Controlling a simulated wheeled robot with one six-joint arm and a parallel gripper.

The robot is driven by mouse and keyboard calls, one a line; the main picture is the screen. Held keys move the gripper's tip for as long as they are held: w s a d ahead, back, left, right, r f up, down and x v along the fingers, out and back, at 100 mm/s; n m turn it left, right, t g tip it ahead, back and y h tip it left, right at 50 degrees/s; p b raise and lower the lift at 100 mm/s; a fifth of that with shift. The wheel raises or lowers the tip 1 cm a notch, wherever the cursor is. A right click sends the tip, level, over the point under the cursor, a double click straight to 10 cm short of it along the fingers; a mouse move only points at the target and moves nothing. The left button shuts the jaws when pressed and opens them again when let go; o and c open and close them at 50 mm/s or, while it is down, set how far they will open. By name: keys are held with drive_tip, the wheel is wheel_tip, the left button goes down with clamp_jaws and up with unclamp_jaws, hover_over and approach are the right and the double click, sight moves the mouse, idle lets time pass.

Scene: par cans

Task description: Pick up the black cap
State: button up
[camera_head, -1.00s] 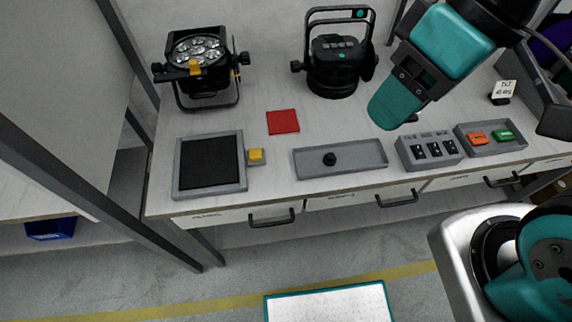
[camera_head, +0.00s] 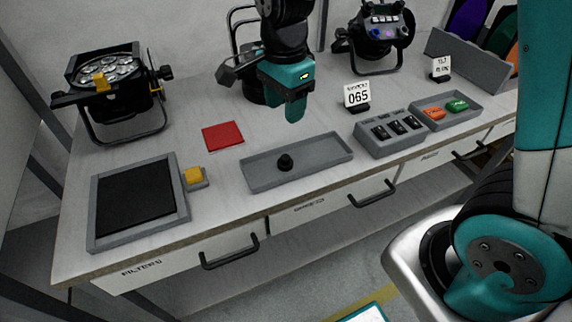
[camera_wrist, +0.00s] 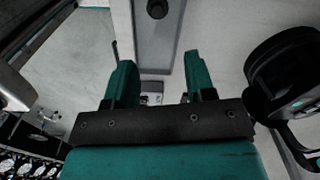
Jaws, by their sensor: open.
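The black cap (camera_head: 285,162) is a small round knob-like piece in the long shallow grey tray (camera_head: 327,158) on the bench. In the wrist view the cap (camera_wrist: 157,9) shows at the top edge, partly cut off, inside the tray (camera_wrist: 170,50). My gripper (camera_head: 294,110) hangs above the bench, behind and above the tray, apart from the cap. In the wrist view my gripper (camera_wrist: 160,80) shows two teal fingers spread apart with nothing between them. The cap lies beyond the fingertips.
A red square (camera_head: 223,136) lies left of the tray. A switch box (camera_head: 363,142) stands right of the tray. A lamp (camera_head: 160,118) stands at left, another (camera_head: 398,38) at back right.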

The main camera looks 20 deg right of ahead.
hover_over(285, 157)
drive_tip(key=f, duration=0.8)
drive_tip(key=shift+w+d+f, duration=0.1)
drive_tip(key=shift+w+f, duration=0.1)
drive_tip(key=shift+f, duration=0.15)
drive_tip(key=f, duration=0.5)
drive_tip(key=shift+s+f, duration=0.1)
drive_tip(key=shift+s, duration=0.1)
drive_tip(key=c, duration=0.7)
